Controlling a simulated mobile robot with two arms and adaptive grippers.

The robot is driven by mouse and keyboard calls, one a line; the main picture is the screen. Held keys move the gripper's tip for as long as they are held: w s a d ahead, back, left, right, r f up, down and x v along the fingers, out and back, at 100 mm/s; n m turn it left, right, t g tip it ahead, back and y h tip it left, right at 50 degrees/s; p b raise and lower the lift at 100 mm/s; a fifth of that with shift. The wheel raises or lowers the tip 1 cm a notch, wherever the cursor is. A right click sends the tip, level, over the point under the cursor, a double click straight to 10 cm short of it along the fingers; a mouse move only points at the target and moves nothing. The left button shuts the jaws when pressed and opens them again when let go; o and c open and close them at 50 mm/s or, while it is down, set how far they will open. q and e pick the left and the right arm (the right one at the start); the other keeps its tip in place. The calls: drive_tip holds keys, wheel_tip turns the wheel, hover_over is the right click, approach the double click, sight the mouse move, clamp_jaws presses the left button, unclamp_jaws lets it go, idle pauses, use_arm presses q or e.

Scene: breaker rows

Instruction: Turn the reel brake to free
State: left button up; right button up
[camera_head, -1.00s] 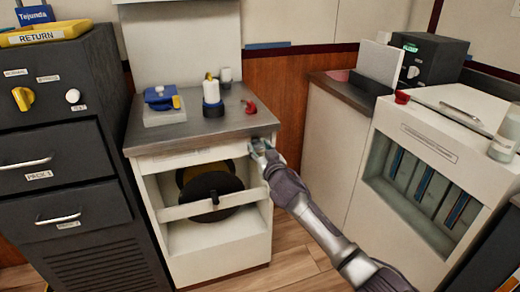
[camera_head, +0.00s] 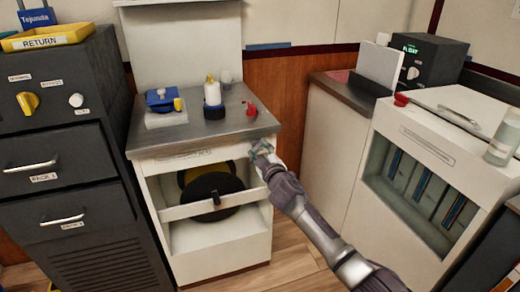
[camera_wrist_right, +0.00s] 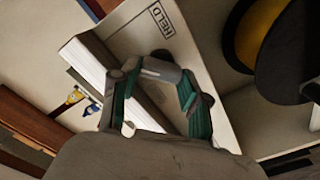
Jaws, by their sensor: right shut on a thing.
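The reel cabinet (camera_head: 219,252) stands in the middle of the head view, with a dark reel (camera_head: 211,187) in its open front behind a pale crossbar. My right gripper (camera_head: 261,150) is at the cabinet's upper right front corner. In the wrist view, the right gripper (camera_wrist_right: 158,78) is closed around a small grey piece (camera_wrist_right: 160,68), which looks like the reel brake handle. My left gripper is not in view.
On the cabinet top are a blue device (camera_head: 161,99), a white bottle (camera_head: 212,94) and a red-handled item (camera_head: 250,109). A dark drawer cabinet (camera_head: 55,125) stands left. A white cabinet with slots (camera_head: 425,150) stands right. Wood floor shows in front.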

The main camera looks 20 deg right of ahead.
drive_tip(key=n, duration=0.4)
drive_tip(key=shift+f+n+p, duration=0.1)
drive_tip(key=shift+n+p, duration=0.3)
drive_tip(key=n, duration=0.3)
drive_tip(key=shift+a+f+n, duration=0.1)
drive_tip(key=shift+n, duration=0.2)
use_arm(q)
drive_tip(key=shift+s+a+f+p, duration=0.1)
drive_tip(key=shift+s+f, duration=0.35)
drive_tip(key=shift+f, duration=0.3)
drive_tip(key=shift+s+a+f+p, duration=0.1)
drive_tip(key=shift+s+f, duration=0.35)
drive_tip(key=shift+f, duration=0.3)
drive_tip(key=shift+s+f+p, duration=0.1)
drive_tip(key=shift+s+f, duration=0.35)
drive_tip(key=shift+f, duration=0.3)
use_arm(e)
drive_tip(key=shift+n, duration=0.8)
drive_tip(key=shift+f, duration=0.1)
drive_tip(key=o, duration=1.1)
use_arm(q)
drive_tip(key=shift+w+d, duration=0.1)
use_arm(e)
drive_tip(key=shift+o, duration=0.2)
